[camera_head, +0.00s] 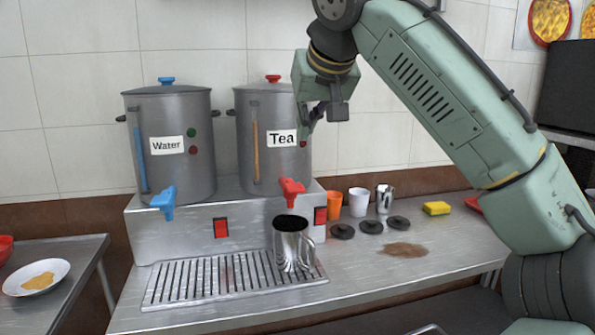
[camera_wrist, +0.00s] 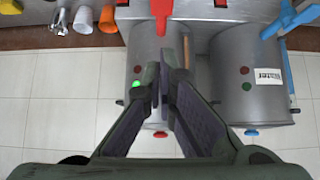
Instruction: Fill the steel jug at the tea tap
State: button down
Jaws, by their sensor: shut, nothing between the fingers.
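The steel jug (camera_head: 291,243) stands upright on the slatted drip tray (camera_head: 215,281), below the red tea tap (camera_head: 291,191). Its opening looks dark, and I cannot tell what is inside. The tea pot (camera_head: 270,150) is a grey lidded stockpot with a "Tea" label and an amber sight tube. My gripper (camera_head: 308,128) is raised in front of the right side of the tea pot, above the jug and apart from it. In the wrist view my gripper (camera_wrist: 165,95) is shut and empty, with the tea pot (camera_wrist: 150,60) behind its fingers and the red tap (camera_wrist: 162,10) above them.
The water pot (camera_head: 172,150) with its blue tap (camera_head: 163,202) stands left. Right of the stand are an orange cup (camera_head: 334,205), a white cup (camera_head: 358,202), a steel cup (camera_head: 384,198), black lids (camera_head: 371,227), a brown spill (camera_head: 404,250) and a yellow sponge (camera_head: 436,208).

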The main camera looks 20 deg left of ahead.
jog(key=p, duration=0.2)
send_near(293, 182)
jog(key=shift+w+a+r, duration=0.3)
jog(key=shift+w+a, duration=0.1)
jog(key=shift+w, duration=0.2)
jog(key=shift+w+a+r, duration=0.35)
jog(key=shift+w, duration=0.2)
notch_tip(293, 182, down, 3)
jog(key=shift+w+r+p, duration=0.1)
jog(key=shift+r+p, duration=0.05)
jog(key=shift+p, duration=0.25)
jog(key=shift+a+f, duration=0.1)
jog(key=shift+f, duration=0.75)
